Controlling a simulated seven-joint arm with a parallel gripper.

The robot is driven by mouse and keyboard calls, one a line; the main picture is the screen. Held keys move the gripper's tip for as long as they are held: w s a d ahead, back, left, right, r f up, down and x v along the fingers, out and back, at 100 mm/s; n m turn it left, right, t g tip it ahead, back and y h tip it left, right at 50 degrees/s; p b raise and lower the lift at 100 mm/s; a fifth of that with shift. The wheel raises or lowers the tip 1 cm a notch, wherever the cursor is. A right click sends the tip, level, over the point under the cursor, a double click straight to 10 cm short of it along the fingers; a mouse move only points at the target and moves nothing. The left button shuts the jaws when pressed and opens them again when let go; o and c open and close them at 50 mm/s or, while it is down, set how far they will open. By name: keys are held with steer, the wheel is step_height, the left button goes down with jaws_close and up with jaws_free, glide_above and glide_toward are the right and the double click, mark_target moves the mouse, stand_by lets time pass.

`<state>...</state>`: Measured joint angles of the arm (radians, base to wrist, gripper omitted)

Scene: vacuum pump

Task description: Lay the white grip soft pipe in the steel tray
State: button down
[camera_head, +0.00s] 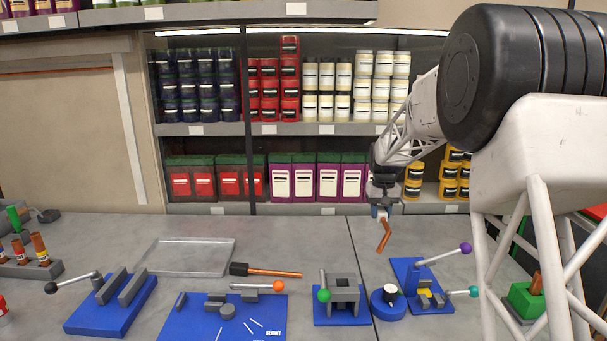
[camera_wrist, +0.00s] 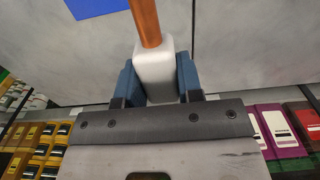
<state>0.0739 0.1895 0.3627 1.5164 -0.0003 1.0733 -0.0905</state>
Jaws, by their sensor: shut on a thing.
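The white grip soft pipe is a copper-coloured rod with a white block grip. My gripper (camera_wrist: 156,82) is shut on its white grip (camera_wrist: 155,68), between two blue fingers. The copper part (camera_wrist: 145,22) sticks out past the fingertips. In the head view my gripper (camera_head: 380,211) is above the back right of the bench, and the copper pipe (camera_head: 384,236) hangs tilted below it, clear of the bench. The steel tray (camera_head: 185,271) lies flat at the back left of the bench, well left of my gripper. It looks empty.
A black-gripped copper pipe (camera_head: 272,272) lies just right of the tray. Blue fixtures stand along the front: a clamp base (camera_head: 105,310), a board (camera_head: 190,325), a block with a green knob (camera_head: 343,318) and a levered fixture (camera_head: 405,268). Shelves of jars stand behind the bench.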

steer(key=shift+d, duration=0.4)
steer(key=shift+a, duration=0.1)
steer(key=a, duration=0.7)
stand_by(0.4)
steer(key=s+a+f+m, duration=0.1)
steer(key=s+f+m, duration=0.2)
steer(key=m, duration=0.2)
steer(key=s+a+f+m, duration=0.2)
steer(key=s+f+m, duration=0.1)
steer(key=s+m, duration=0.1)
steer(key=s+a+f+m, duration=0.2)
steer(key=s+f+m, duration=0.1)
steer(key=m, duration=0.4)
steer(key=shift+s+a+f, duration=0.15)
steer(key=shift+a+f, duration=0.1)
steer(key=shift+s+a+f+m+y, duration=0.3)
steer(key=shift+s+f+m, duration=0.35)
steer(key=shift+m, duration=0.45)
